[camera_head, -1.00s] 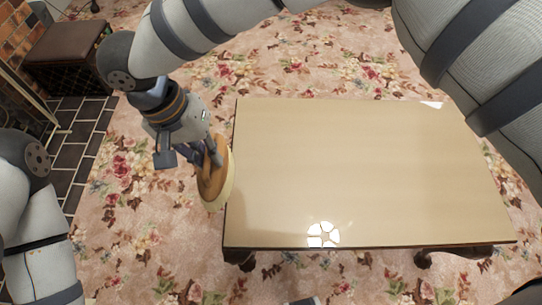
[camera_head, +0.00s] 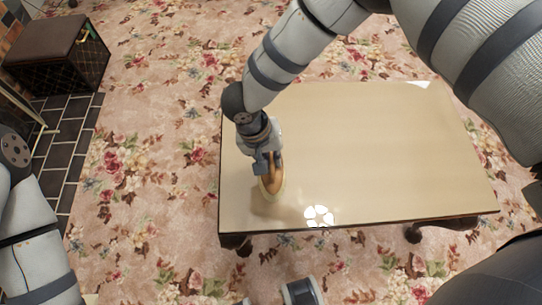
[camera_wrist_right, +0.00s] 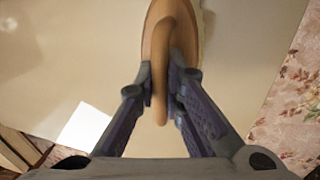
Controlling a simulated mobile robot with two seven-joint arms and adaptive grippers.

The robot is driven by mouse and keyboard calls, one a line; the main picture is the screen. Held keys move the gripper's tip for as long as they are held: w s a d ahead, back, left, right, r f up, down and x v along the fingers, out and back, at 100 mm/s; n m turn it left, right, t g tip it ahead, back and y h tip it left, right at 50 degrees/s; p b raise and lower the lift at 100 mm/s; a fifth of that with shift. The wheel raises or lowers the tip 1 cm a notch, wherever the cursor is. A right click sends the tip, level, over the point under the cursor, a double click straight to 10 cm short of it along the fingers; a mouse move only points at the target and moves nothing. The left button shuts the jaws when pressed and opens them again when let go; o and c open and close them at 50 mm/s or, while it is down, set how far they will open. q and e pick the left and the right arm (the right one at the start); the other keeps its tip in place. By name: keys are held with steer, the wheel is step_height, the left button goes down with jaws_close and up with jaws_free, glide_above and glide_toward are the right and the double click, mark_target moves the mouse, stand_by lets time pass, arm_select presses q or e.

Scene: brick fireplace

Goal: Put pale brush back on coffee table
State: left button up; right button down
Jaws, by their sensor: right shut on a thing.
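The pale brush (camera_head: 274,188) has an orange-brown wooden back and a pale edge. My right gripper (camera_head: 267,163) is shut on its curved handle and holds it over the left front part of the coffee table. The coffee table (camera_head: 370,150) has a glossy beige top. In the right wrist view, the two fingers (camera_wrist_right: 160,90) pinch the brush handle (camera_wrist_right: 159,75) from both sides, with the tabletop (camera_wrist_right: 240,70) behind. A shadow lies beside the brush; I cannot tell whether it touches the top. My left gripper's fingers are not visible.
The rest of the tabletop is clear apart from a bright light reflection (camera_head: 319,215). A dark cushioned stool (camera_head: 55,55) stands at the upper left beside dark floor tiles (camera_head: 62,150). Floral carpet (camera_head: 150,190) surrounds the table.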

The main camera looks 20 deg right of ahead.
steer(key=shift+w+r, duration=0.1)
steer(key=shift+r, duration=0.05)
steer(key=shift+f, duration=0.2)
steer(key=c, duration=1.7)
jaws_free()
